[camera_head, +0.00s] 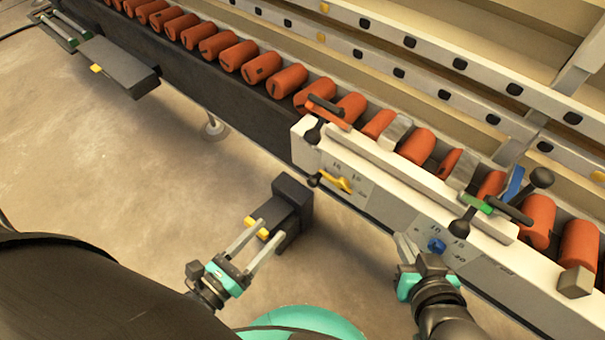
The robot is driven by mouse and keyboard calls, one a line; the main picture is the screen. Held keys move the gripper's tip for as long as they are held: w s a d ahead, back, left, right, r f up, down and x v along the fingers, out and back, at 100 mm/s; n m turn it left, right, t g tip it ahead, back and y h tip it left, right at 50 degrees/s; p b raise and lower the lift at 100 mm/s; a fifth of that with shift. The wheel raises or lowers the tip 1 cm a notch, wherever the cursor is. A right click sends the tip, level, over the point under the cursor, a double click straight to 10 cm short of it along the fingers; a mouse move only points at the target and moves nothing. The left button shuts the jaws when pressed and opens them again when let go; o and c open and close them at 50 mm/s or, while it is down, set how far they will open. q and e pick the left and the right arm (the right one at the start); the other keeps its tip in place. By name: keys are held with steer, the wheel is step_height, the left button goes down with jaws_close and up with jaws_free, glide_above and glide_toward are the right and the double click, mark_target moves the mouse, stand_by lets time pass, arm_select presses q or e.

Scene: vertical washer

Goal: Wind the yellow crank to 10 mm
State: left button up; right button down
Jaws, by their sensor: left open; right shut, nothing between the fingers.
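The yellow crank (336,181) sits on the white front panel (370,200), with a printed scale behind it. The scale's figures are too small to read surely. A blue crank (437,245) with its own scale is further right on the same panel. My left gripper (268,231) is open, below and left of the yellow crank and apart from it. Its fingers are beside a dark box with a yellow button (263,234). My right gripper (404,242) is shut and empty, just left of the blue crank; whether it touches the panel I cannot tell.
Red-orange rollers (230,57) line the dark rail (200,80). Levers with dark knobs, one green (474,204) and one red (328,115), stand on the panel top. A dark box (118,66) juts out at upper left. The floor (120,160) at left is clear.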

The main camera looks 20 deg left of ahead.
mark_target(310, 185)
arm_select(q)
steer(key=shift+m, duration=0.6)
steer(key=x, duration=0.4)
steer(key=b+x, duration=0.1)
steer(key=x, duration=0.4)
steer(key=r+b+x, duration=0.1)
steer(key=x, duration=0.4)
steer(key=shift+w+d, duration=0.2)
steer(key=shift+w, duration=0.45)
arm_select(e)
steer(key=shift+w+a+r+t+y, duration=0.2)
steer(key=shift+a+r+t+y, duration=0.4)
steer(key=shift+a+r+t, duration=0.4)
steer(key=shift+w+a+r+t+y, duration=0.2)
steer(key=shift+a+r+t+y, duration=0.45)
steer(key=shift+a+t, duration=0.5)
arm_select(q)
steer(key=shift+r, duration=0.1)
arm_select(e)
steer(key=shift+d, duration=0.1)
arm_select(q)
jaws_close()
